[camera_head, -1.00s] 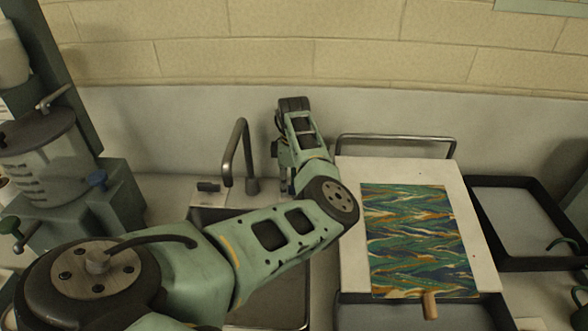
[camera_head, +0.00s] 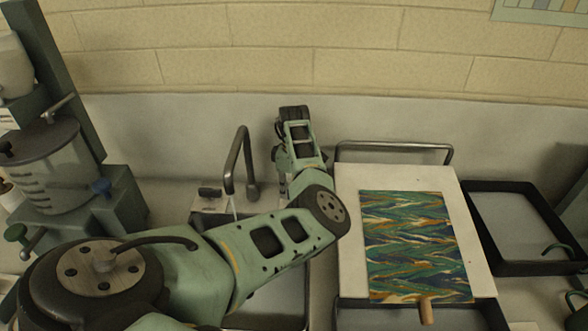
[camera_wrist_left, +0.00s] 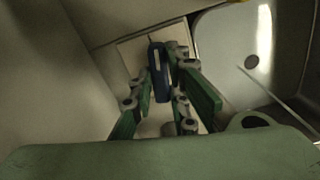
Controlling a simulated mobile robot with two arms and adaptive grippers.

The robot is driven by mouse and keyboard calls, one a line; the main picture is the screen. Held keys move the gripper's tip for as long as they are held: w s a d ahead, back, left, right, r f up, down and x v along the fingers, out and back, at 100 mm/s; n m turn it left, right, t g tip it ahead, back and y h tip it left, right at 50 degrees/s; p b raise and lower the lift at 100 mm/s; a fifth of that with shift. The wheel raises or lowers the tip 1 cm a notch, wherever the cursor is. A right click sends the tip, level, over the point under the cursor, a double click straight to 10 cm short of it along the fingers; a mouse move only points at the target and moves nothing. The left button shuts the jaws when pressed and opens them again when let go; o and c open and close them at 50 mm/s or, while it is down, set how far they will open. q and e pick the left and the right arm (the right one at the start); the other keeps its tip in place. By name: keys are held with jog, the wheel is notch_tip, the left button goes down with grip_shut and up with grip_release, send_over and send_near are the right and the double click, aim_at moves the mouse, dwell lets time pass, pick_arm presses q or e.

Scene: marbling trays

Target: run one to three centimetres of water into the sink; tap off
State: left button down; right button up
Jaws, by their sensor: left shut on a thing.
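The sink (camera_head: 287,308) is partly hidden under my left arm in the head view. Its pale floor (camera_wrist_left: 222,42) and dark round drain (camera_wrist_left: 251,62) show in the left wrist view. The grey spout (camera_head: 231,160) arches over the sink, and a thin pale stream of water (camera_head: 234,208) falls from it. My left gripper (camera_wrist_left: 162,82) is shut on the blue tap handle (camera_wrist_left: 160,70), right of the spout. The handle is hidden in the head view. How deep the water stands, I cannot tell. My right gripper is not in view.
A white board (camera_head: 347,235) with a marbled sheet (camera_head: 415,245) lies right of the sink, with a metal rail (camera_head: 395,147) behind it. A black tray (camera_head: 500,270) stands further right. A lidded pot (camera_head: 50,170) on a green stand is at left.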

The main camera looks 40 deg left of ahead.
pick_arm(q)
jog(key=m+p, duration=0.4)
jog(key=shift+r, duration=0.3)
jog(key=shift+f+m+p, duration=0.15)
jog(key=shift+m+p, duration=1.05)
jog(key=shift+m, duration=0.9)
jog(key=c, duration=1.7)
grip_release()
jog(key=shift+c, duration=0.2)
jog(key=shift+o, duration=0.3)
jog(key=shift+f, duration=0.1)
notch_tip(320, 180, up, 12)
